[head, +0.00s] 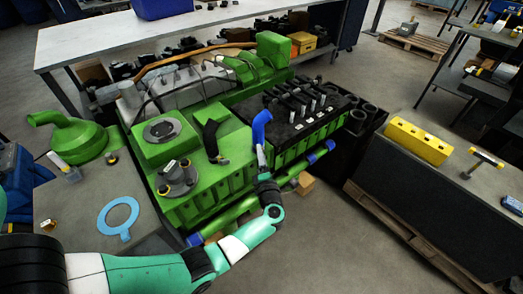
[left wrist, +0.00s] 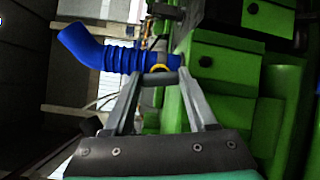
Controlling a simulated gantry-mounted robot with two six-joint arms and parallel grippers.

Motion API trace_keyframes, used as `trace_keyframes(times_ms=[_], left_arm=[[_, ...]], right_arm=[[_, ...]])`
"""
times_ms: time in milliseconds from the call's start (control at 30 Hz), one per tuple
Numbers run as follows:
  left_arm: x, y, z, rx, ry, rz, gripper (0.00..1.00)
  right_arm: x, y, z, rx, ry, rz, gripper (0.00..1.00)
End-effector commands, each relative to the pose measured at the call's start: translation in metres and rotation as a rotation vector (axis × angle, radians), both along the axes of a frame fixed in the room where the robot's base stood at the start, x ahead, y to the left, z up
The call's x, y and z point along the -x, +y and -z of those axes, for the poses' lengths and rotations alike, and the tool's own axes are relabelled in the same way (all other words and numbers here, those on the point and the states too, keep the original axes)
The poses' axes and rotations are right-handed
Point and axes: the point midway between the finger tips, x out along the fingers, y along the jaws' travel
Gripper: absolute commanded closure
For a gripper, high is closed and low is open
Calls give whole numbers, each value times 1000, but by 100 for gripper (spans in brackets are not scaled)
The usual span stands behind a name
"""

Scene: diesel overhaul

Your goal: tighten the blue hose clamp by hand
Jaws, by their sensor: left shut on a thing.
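The blue hose (head: 262,127) stands bent at the near edge of the green engine (head: 215,150), beside the black top section. In the left wrist view the ribbed blue hose (left wrist: 95,50) ends near a greyish band with a small yellow part (left wrist: 160,69), which I take for its clamp. My left gripper (head: 262,152) reaches up to the lower end of the hose. In the wrist view its two fingers (left wrist: 160,76) are apart, with the yellow part between their tips. The fingers partly hide the clamp. My right gripper is in neither view.
A blue ring gasket (head: 103,216) lies on the grey table at left, near a green funnel-shaped part (head: 78,140). A yellow block (head: 418,141) and a hammer (head: 483,163) are on the right bench. A workbench (head: 120,42) stands behind the engine.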

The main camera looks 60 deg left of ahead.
Motion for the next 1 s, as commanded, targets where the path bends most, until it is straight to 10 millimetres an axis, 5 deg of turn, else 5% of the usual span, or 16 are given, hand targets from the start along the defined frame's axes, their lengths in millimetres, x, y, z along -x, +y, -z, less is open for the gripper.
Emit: trace_keyframes(times_ms=[300, 967, 1000], left_arm=[[4, 2, 0, -57, 190, -13, 98], [5, 4, 1, -77, 254, -16, 99], [5, 4, 1, -76, 253, -16, 36]], right_arm=[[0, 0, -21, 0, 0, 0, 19], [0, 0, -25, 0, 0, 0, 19], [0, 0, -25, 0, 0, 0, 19]])
